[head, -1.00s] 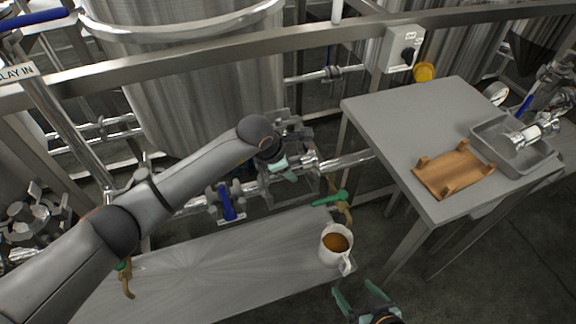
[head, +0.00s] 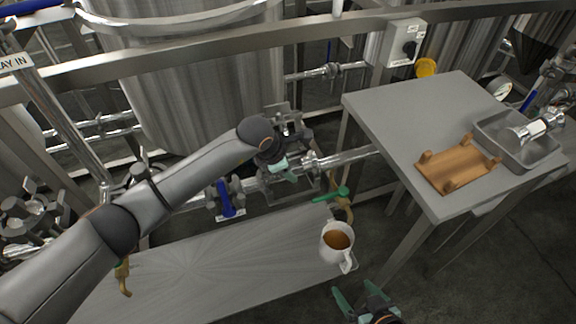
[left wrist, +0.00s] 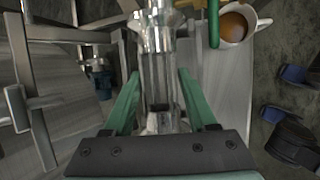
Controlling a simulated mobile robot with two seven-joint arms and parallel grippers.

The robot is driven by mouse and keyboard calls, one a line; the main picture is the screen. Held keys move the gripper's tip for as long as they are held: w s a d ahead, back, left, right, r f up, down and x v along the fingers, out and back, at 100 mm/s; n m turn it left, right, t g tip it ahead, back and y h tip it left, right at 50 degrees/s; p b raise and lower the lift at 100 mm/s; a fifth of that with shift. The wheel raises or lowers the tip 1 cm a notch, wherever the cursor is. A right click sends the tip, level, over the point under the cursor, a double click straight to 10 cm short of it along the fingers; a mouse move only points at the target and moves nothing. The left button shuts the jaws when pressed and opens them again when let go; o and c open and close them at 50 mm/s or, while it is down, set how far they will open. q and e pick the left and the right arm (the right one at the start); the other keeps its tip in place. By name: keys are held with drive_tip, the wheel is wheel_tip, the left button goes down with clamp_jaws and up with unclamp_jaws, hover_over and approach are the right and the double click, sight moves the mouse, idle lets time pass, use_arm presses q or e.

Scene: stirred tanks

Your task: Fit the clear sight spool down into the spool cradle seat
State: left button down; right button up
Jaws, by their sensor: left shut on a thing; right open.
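My left gripper (head: 278,166) is at the low pipe line in front of the big tank. In the left wrist view its green fingers (left wrist: 160,80) are shut on the clear sight spool (left wrist: 158,92), a see-through tube with metal rods and a shiny end. In the head view my gripper and arm mostly hide this spool. A brown wooden cradle (head: 458,168) with raised corner posts lies empty on the grey side table, well to the right of my left gripper. My right gripper (head: 363,296) is open and empty at the bottom edge.
A grey tray (head: 491,142) beside the cradle holds a metal fitting with a white middle (head: 535,130). A white mug of brown liquid (head: 337,242) stands on the bench's right end, near a green-handled valve (head: 330,195). The bench (head: 200,265) is otherwise largely clear.

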use_arm(q)
drive_tip(key=shift+f+b, duration=1)
drive_tip(key=shift+f, duration=0.1)
drive_tip(key=c, duration=0.6)
unclamp_jaws()
drive_tip(key=o, duration=0.5)
